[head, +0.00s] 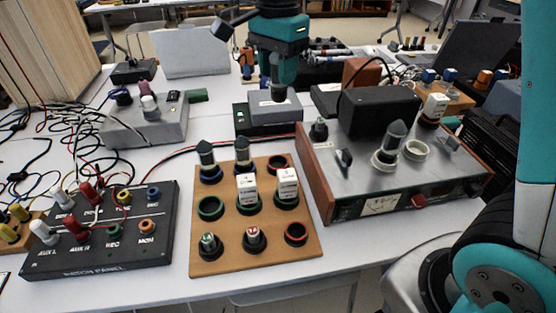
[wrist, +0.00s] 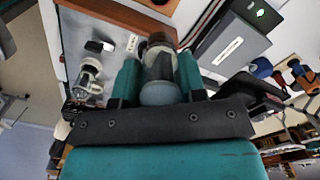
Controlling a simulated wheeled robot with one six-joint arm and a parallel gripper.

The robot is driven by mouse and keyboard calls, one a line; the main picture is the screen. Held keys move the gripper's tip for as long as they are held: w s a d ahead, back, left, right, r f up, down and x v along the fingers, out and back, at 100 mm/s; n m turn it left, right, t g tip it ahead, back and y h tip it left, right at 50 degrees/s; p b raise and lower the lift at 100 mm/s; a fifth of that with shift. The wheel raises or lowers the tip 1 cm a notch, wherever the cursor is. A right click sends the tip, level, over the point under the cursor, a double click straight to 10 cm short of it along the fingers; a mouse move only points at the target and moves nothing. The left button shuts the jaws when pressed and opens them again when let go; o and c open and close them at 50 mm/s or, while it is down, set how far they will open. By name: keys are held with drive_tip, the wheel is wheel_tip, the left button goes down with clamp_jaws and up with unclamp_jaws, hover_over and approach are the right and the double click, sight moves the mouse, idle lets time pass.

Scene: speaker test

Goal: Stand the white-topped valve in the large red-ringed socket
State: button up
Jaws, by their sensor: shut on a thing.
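My gripper (head: 279,88) is over the back middle of the table, above a grey box. It is shut on a glassy valve (wrist: 160,93) with a pale greyish rounded top; the wrist view shows it between the fingers. In the head view it is mostly hidden, and I cannot tell whether it touches the box. The tan board (head: 225,262) holds two valves with white block tops, a left one (head: 247,188) and a right one (head: 288,183). A red-ringed socket (head: 296,233) at its front right is empty. Another reddish ring (head: 277,163) at its back right is also empty.
A silver amplifier (head: 350,185) with valves and a black block stands right of the board. A black panel (head: 100,250) with plugs and knobs lies left. The grey box (head: 262,117) stands behind the board. Cables cover the back left.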

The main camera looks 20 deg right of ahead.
sight(278, 97)
wheel_tip(278, 97, down, 18)
drive_tip(key=shift+r+b, duration=0.25)
drive_tip(key=shift+b, duration=0.85)
drive_tip(key=shift+f, duration=0.1)
drive_tip(key=o, duration=0.9)
drive_tip(key=shift+o, duration=0.2)
wheel_tip(278, 97, up, 12)
drive_tip(key=shift+f+p, duration=0.1)
drive_tip(key=shift+p, duration=0.75)
drive_tip(key=s+a+r+n+y, duration=0.1)
drive_tip(key=s+a+n+y, duration=0.1)
drive_tip(key=s+n, duration=0.9)
drive_tip(key=s+a+r+n+y, duration=0.2)
drive_tip(key=s+a+n, duration=0.1)
drive_tip(key=s+n, duration=0.8)
wheel_tip(278, 97, up, 12)
drive_tip(key=s+m+p, duration=0.2)
drive_tip(key=p, duration=1)
drive_tip(key=shift+d, duration=0.2)
